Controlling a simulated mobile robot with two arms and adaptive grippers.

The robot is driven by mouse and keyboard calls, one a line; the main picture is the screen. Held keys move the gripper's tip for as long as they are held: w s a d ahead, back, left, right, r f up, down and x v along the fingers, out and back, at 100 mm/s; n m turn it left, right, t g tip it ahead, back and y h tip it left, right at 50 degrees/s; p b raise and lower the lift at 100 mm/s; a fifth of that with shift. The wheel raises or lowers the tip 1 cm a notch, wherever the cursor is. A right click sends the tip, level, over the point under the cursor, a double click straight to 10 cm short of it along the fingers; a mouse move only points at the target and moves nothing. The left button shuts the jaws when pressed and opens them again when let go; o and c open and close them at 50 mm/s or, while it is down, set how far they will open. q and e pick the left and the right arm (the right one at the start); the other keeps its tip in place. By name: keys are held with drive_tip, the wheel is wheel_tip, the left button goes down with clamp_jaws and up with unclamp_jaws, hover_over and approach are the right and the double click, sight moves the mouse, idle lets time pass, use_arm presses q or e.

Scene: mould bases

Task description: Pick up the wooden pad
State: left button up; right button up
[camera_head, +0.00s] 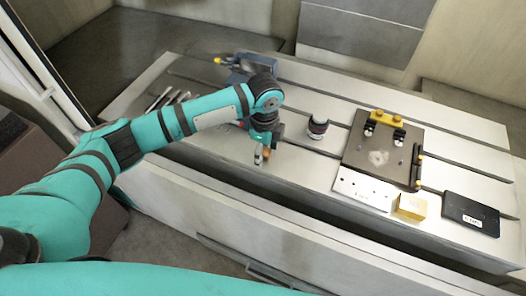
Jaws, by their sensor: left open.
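A small yellow, wood-coloured block (411,206), which looks like the wooden pad, sits at the front edge of the white plate, on the right part of the grey slotted table. My left gripper (262,156) points down over the front part of the table, well to the left of the block. It is open and small in the view. Nothing is clearly seen between its fingers, and I cannot tell its exact height above the table. My right gripper is not in view.
The slotted table (300,178) holds a dark mould base (381,157) with a yellow bar (383,117), a white plate (362,188) and a black labelled box (470,214). Metal rods (167,98) lie at left.

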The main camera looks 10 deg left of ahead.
sight(265, 150)
use_arm(q)
drive_tip(key=c, duration=1.2)
drive_tip(key=shift+r, duration=0.1)
drive_tip(key=shift+r+b, duration=0.3)
drive_tip(key=shift+r, duration=0.15)
wheel_tip(265, 150, up, 2)
drive_tip(key=shift+r+b, duration=0.1)
drive_tip(key=shift+b, duration=0.4)
drive_tip(key=s+b, duration=0.1)
drive_tip(key=s, duration=0.4)
drive_tip(key=s+r, duration=0.1)
drive_tip(key=s, duration=0.4)
drive_tip(key=s+b, duration=0.1)
drive_tip(key=s, duration=0.5)
drive_tip(key=shift+a+r+b, duration=0.35)
drive_tip(key=shift+a+r, duration=0.05)
